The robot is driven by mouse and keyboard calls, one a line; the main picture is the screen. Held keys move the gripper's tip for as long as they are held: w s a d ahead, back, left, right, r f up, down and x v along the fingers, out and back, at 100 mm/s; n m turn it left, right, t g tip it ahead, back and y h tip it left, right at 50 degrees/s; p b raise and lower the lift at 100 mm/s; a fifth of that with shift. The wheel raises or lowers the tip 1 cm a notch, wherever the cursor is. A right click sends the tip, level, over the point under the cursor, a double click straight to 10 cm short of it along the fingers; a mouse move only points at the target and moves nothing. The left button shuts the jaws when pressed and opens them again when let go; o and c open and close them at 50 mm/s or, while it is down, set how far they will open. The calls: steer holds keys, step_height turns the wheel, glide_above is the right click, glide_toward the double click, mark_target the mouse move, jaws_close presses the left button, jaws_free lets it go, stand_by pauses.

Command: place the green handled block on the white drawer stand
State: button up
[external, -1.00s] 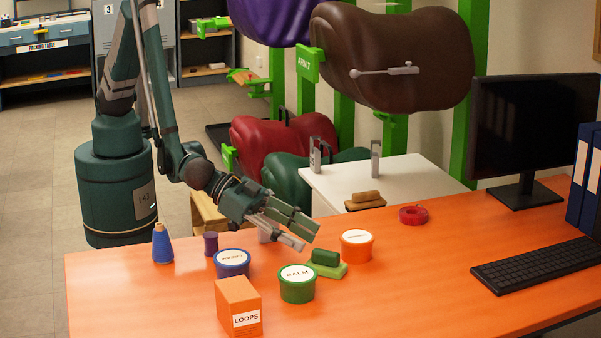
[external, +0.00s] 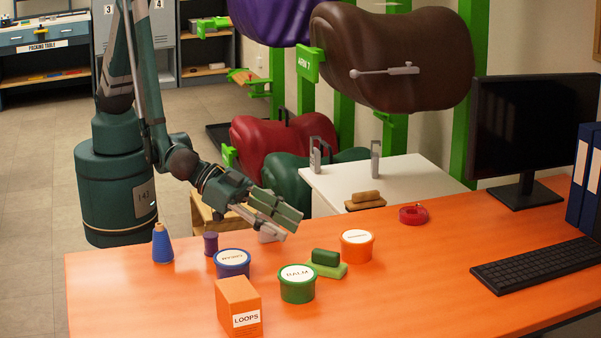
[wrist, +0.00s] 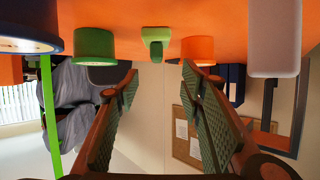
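The green handled block (external: 326,268), a lighter green base with a darker green grip on top, rests on the orange table between the green balm tub and the orange tub. It also shows at the top middle of the wrist view (wrist: 156,36), between the fingertips in the picture but beyond them. My gripper (external: 291,227) is above the table, up and left of the block and apart from it. In the wrist view my gripper (wrist: 161,69) is open with nothing between its fingers. The white drawer stand (external: 420,178) is behind the table; its drawers are hidden.
A brown handled block (external: 365,202) sits at the stand's near side. Around the green block are the balm tub (external: 297,287), orange tub (external: 356,248) and blue tub (external: 232,264). A loops box (external: 238,305) stands in front; red tape (external: 412,215) lies right.

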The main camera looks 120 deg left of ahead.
mark_target(319, 250)
steer(key=shift+o, duration=0.3)
steer(key=shift+w, duration=0.1)
steer(key=p+x, duration=0.2)
steer(key=p, duration=0.1)
steer(key=shift+w+d, duration=0.15)
steer(key=shift+w, duration=0.1)
steer(key=shift+w+d+f+p, duration=0.1)
steer(key=shift+w+f+p, duration=0.65)
steer(key=shift+w+p, duration=0.2)
steer(key=shift+w, duration=0.1)
steer(key=shift+x, duration=1.2)
steer(key=shift+w+f, duration=0.1)
steer(key=shift+b+x, duration=0.65)
steer(key=shift+x, duration=1.8)
